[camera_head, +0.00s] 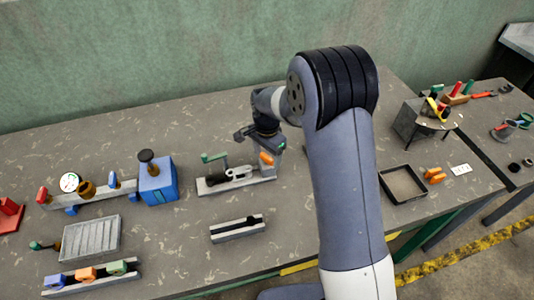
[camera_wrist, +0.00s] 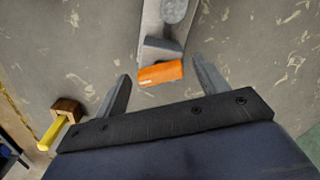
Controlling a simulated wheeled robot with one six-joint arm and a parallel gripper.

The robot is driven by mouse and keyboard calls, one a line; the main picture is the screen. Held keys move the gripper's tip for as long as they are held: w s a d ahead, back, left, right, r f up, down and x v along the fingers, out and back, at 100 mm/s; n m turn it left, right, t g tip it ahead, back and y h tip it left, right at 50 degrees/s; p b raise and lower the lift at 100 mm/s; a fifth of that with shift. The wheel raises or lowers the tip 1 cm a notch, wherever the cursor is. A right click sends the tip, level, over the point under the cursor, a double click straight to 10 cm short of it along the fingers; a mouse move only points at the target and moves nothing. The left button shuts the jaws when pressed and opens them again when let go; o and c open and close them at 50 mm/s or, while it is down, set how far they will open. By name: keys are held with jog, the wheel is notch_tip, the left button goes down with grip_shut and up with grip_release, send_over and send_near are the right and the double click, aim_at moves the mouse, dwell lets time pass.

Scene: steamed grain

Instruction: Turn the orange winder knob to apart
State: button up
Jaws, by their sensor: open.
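The orange winder knob (camera_head: 266,158) sits at the right end of a grey rail device (camera_head: 238,180) with a green handle, on the bench. In the wrist view the orange knob (camera_wrist: 161,73) lies ahead, between the lines of my two open fingers. It is joined to a grey block on the pale rail. My gripper (camera_head: 262,134) is above and close to the knob in the head view. In the wrist view my gripper (camera_wrist: 163,88) is open and its fingers stand apart on both sides of the knob. I cannot tell if either finger touches it.
A blue box (camera_head: 158,182) on a rail with a gauge stands left. A short grey slotted block (camera_head: 238,229) lies in front. A black tray (camera_head: 403,184) and a round stand with tools are to the right. A wooden block with a yellow rod (camera_wrist: 62,117) shows at lower left.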

jog(key=shift+c, duration=0.3)
jog(key=c, duration=0.9)
jog(key=shift+c, duration=0.2)
jog(key=shift+n, duration=0.3)
jog(key=shift+f+n+b, duration=0.1)
jog(key=shift+n+b, duration=0.55)
jog(key=shift+n, duration=0.15)
jog(key=n+b, duration=0.1)
jog(key=n, duration=0.2)
jog(key=shift+n, duration=0.3)
jog(key=n+b, duration=0.1)
jog(key=n, duration=0.5)
jog(key=shift+b, duration=0.4)
jog(key=shift+o, duration=0.2)
jog(key=shift+n, duration=0.3)
